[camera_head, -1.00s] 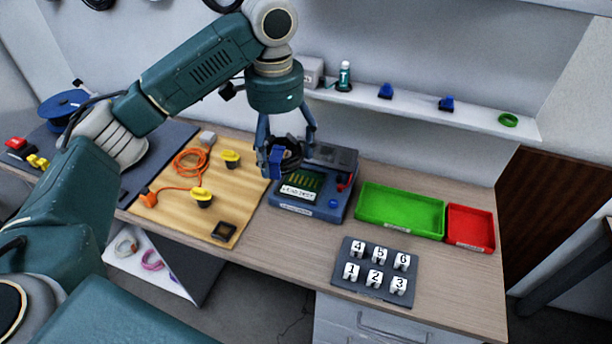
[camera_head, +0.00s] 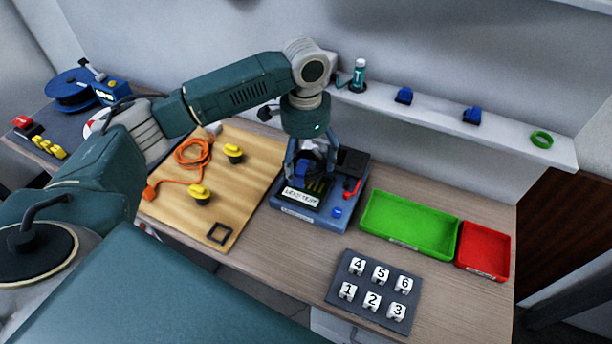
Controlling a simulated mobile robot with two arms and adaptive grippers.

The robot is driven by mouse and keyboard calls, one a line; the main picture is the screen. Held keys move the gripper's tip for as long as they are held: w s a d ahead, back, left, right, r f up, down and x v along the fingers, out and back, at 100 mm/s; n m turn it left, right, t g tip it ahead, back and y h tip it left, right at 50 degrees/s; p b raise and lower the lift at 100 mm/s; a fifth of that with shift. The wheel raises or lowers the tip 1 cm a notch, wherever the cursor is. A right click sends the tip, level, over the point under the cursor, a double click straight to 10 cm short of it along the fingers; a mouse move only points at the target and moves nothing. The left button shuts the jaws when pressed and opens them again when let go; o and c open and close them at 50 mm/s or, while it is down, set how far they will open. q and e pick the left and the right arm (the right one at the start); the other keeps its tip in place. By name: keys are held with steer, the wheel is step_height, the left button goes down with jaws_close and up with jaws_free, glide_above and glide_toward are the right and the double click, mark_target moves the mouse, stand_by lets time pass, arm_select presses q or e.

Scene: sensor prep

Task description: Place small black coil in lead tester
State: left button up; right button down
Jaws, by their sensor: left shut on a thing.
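The lead tester (camera_head: 322,215) is a blue box with a dark top panel, a white label and a red lead, standing on the bench in the middle. My left gripper (camera_head: 311,176) points down right over the tester's dark panel. It is shut on the small black coil (camera_head: 318,158), which shows partly between the fingers with a blue part beside it. The fingers hide much of the coil, and I cannot tell whether it touches the panel. My right gripper is not in view.
A wooden board (camera_head: 245,205) with an orange cable (camera_head: 192,152) and yellow knobs lies left of the tester. A green tray (camera_head: 408,248), a red tray (camera_head: 484,270) and a numbered block rack (camera_head: 345,296) stand to the right. A shelf (camera_head: 440,125) runs behind.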

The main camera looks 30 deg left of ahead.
mark_target(306, 189)
arm_select(q)
step_height(306, 189, down, 3)
steer(key=shift+r, duration=0.1)
step_height(306, 189, down, 4)
steer(key=shift+r+p, duration=0.25)
steer(key=shift+p, duration=0.25)
steer(key=shift+f, duration=0.35)
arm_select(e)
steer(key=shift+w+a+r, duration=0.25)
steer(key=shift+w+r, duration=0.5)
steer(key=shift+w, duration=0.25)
arm_select(q)
steer(key=o, duration=1.3)
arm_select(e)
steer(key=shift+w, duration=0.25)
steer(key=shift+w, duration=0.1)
